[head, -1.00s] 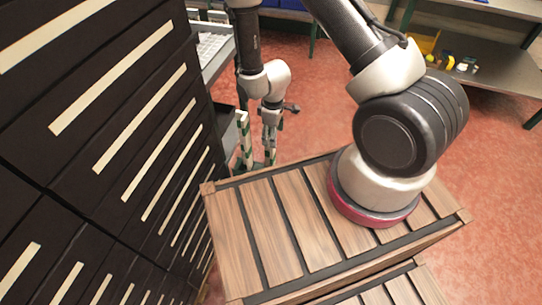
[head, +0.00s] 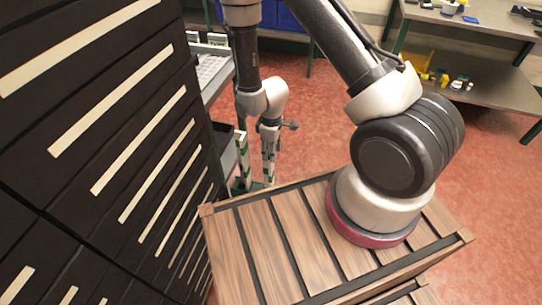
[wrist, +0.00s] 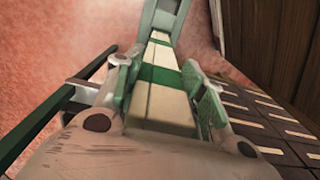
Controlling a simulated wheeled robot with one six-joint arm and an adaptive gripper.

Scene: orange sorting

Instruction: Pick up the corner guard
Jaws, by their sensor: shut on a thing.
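The corner guard, striped green and white, shows in the head view (head: 268,170) as a narrow upright piece below my gripper (head: 270,131). In the wrist view the guard (wrist: 162,78) runs lengthwise between the two fingers of my gripper (wrist: 163,88). The fingers are shut on it, one on each side. A second striped upright (head: 243,160) stands just left of it in the head view; I cannot tell whether the two are joined. The guard's lower end is partly hidden behind the wooden crate.
A slatted wooden crate (head: 262,243) fills the foreground. A tall black cabinet with pale strips (head: 105,130) stands close on the left. A grey shelf (head: 485,82) with small yellow items is at the back right. Red floor (head: 330,125) is open behind the crate.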

